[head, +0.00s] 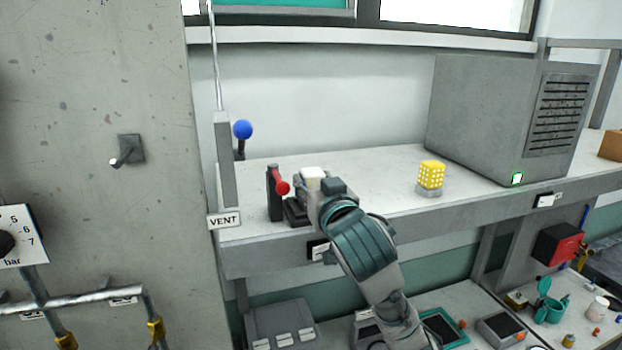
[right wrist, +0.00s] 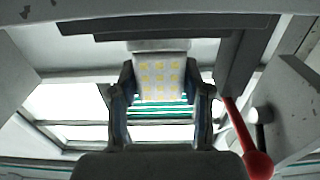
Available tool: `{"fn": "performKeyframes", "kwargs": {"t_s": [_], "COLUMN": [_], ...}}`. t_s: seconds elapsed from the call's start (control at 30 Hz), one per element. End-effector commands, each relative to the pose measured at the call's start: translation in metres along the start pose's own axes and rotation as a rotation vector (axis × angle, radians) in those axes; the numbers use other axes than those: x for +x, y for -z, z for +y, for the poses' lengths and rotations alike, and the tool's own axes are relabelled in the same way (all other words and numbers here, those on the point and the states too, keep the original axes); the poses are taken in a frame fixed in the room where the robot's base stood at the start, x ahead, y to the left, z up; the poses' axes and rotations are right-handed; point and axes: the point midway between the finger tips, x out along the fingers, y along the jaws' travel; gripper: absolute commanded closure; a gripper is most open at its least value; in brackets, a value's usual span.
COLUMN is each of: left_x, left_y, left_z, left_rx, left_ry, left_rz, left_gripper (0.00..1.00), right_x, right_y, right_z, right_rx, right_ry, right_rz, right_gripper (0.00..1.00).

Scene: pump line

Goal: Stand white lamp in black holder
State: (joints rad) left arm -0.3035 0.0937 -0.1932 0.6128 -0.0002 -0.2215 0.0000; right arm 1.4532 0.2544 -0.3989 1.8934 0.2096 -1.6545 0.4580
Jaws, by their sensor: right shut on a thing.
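The white lamp (head: 313,174) is upright between the fingers of my right gripper (head: 314,190), over the left part of the shelf. In the right wrist view the lamp (right wrist: 160,77) shows a grid of pale yellow dots, with the fingers (right wrist: 160,100) shut on its two sides. The black holder (head: 296,212) is low on the shelf, partly hidden by my gripper. In the right wrist view the holder's dark edge (right wrist: 90,27) lies right at the lamp's base. I cannot tell whether the base is seated or just above it. My left gripper is out of view.
A dark block with a red-knobbed lever (head: 282,188) stands close left of the holder. A blue-knobbed lever (head: 242,130) and the VENT post (head: 225,165) are farther left. A yellow lamp (head: 431,174) and a big grey cabinet (head: 480,120) stand to the right, with clear shelf between.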

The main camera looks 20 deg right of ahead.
Motion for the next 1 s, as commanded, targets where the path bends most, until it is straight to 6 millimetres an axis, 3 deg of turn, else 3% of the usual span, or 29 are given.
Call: {"fn": "performKeyframes", "kwargs": {"t_s": [0.07, 0.1, 0.2, 0.57, 0.77, 1.0], "left_x": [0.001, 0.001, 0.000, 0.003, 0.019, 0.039], "left_y": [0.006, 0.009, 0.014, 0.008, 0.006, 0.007], "left_z": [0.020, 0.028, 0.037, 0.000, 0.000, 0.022], "left_rx": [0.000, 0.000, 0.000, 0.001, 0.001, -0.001], "left_ry": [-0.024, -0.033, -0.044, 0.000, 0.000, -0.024], "left_rz": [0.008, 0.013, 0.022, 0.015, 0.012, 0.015], "left_gripper": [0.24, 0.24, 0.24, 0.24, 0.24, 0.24], "right_x": [0.002, 0.003, 0.003, -0.005, -0.041, -0.095], "right_y": [-0.003, -0.003, -0.001, 0.002, 0.000, 0.000], "right_z": [-0.002, -0.005, -0.007, -0.007, -0.004, -0.006], "right_rx": [-0.002, -0.002, -0.003, 0.001, 0.004, 0.003], "right_ry": [-0.005, -0.006, -0.010, -0.006, -0.003, -0.003], "right_rz": [-0.008, -0.009, -0.007, 0.003, 0.008, 0.008], "right_gripper": [1.00, 0.49, 0.28, 0.28, 0.28, 0.28]}}
